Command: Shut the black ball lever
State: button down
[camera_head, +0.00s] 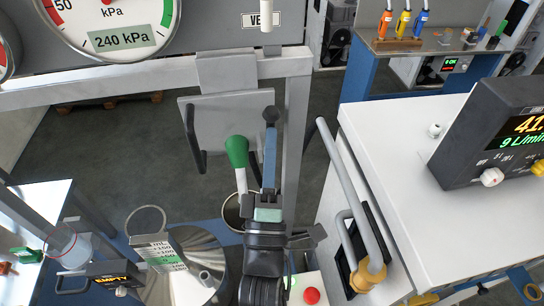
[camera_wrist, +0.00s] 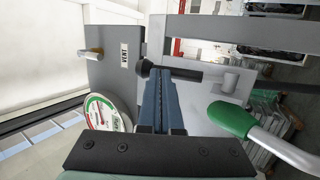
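The black ball lever shows its round black ball (camera_wrist: 145,68) and a dark rod running right to a grey hub (camera_wrist: 231,82) in the wrist view. In the head view the ball (camera_head: 271,115) sits at the tip of my gripper, in front of a grey plate. My gripper (camera_head: 270,130) has its blue fingers together, pointing at the lever; the fingers (camera_wrist: 161,82) also look closed in the wrist view. The fingertips overlap the rod close to the ball. Whether they touch it I cannot tell. Part of the rod is hidden in the head view.
A green-handled lever (camera_head: 236,152) stands just left of my gripper. A grey post (camera_head: 296,140) rises close on the right. A pressure gauge (camera_head: 110,22) is at upper left, a white cabinet (camera_head: 430,220) at right.

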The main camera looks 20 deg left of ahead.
jog(key=shift+w+a+r+b, duration=0.55)
jog(key=shift+w+r+b, duration=0.25)
jog(key=shift+b, duration=0.45)
jog(key=shift+r, duration=0.2)
